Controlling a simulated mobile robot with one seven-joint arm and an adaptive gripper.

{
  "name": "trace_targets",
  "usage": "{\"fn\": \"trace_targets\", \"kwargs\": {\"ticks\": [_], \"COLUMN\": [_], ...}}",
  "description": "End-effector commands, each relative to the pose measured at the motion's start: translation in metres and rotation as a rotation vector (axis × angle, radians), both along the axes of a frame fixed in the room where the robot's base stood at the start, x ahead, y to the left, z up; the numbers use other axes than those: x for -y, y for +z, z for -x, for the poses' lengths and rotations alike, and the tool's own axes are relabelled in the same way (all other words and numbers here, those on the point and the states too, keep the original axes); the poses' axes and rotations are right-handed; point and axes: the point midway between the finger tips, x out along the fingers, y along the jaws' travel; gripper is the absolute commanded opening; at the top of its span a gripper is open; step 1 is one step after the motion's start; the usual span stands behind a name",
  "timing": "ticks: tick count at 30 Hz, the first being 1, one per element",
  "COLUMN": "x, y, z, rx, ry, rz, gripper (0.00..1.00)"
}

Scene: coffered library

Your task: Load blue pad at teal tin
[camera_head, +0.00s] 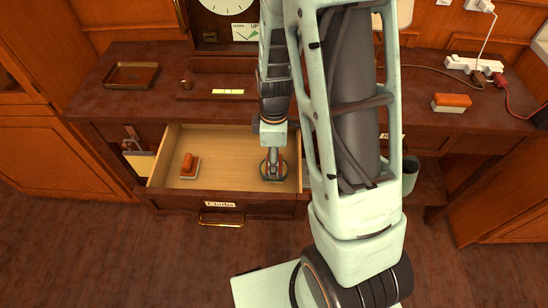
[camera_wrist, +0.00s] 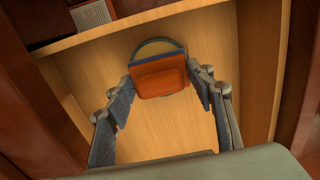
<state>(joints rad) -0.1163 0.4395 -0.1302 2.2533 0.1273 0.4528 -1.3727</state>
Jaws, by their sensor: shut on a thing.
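My gripper (camera_wrist: 162,80) is shut on an orange-backed block (camera_wrist: 160,82) in the wrist view. A blue pad (camera_wrist: 150,67) shows along the block's far edge. Beyond and partly under the block is a round tin (camera_wrist: 158,46) with a dark bluish rim and a yellowish inside. I cannot tell whether the pad touches the tin. In the head view my gripper (camera_head: 273,160) points down into the right part of the open drawer (camera_head: 228,150), over the round tin (camera_head: 264,176). The held block is mostly hidden there.
Another orange-topped block (camera_head: 188,166) lies in the drawer's left part. A third orange-topped block (camera_head: 452,101) is on the desk (camera_head: 420,78) at right, near a power strip (camera_head: 470,64) with cables. A brown tray (camera_head: 131,75) sits at the desk's left. The drawer's middle is clear.

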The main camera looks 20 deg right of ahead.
Motion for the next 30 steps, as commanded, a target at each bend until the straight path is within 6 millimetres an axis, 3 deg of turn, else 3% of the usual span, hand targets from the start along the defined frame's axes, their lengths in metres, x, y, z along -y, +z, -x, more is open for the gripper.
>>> {"fn": "trace_targets", "kwargs": {"ticks": [30], "x": [0.0001], "y": [-0.0070], "z": [0.0000], "rx": [0.000], "ry": [0.000], "rz": [0.000], "gripper": [0.30]}}
